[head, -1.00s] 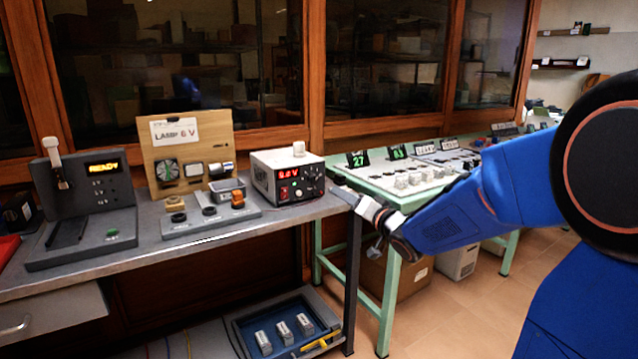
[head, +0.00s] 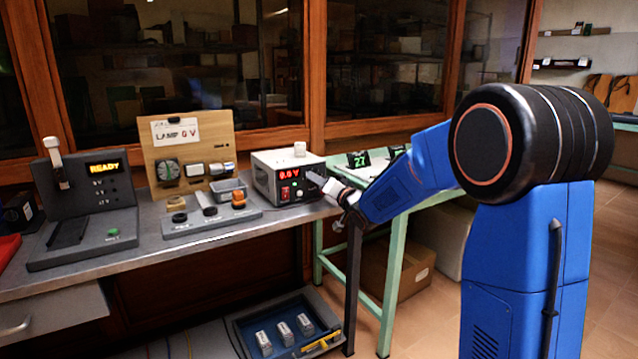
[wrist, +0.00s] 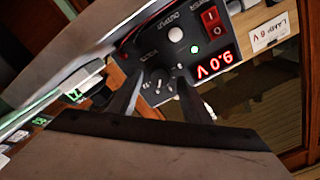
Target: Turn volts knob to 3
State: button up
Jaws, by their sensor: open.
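The power supply (head: 268,180) stands at the right end of the grey bench, with a red digital display and a dark front panel. In the wrist view its panel (wrist: 216,88) appears upside down; the display (wrist: 216,66) seems to read 6.0 V. The dark volts knob (wrist: 160,77) lies between my finger tips in that view, below its label. Contact cannot be told. My gripper (head: 318,182) is at the right part of the panel, open, reaching in from the right. It hides the knob in the head view. In the wrist view my gripper (wrist: 158,82) has its fingers apart.
A wooden lamp board (head: 188,150) and a grey tray with several small parts (head: 215,222) stand left of the supply. A dark READY device (head: 85,205) is further left. A green-framed table (head: 375,170) is behind my arm.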

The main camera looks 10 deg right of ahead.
jog(key=shift+w+a, duration=0.1)
jog(key=shift+w, duration=0.25)
jog(key=shift+c, duration=0.2)
jog(key=c, duration=1)
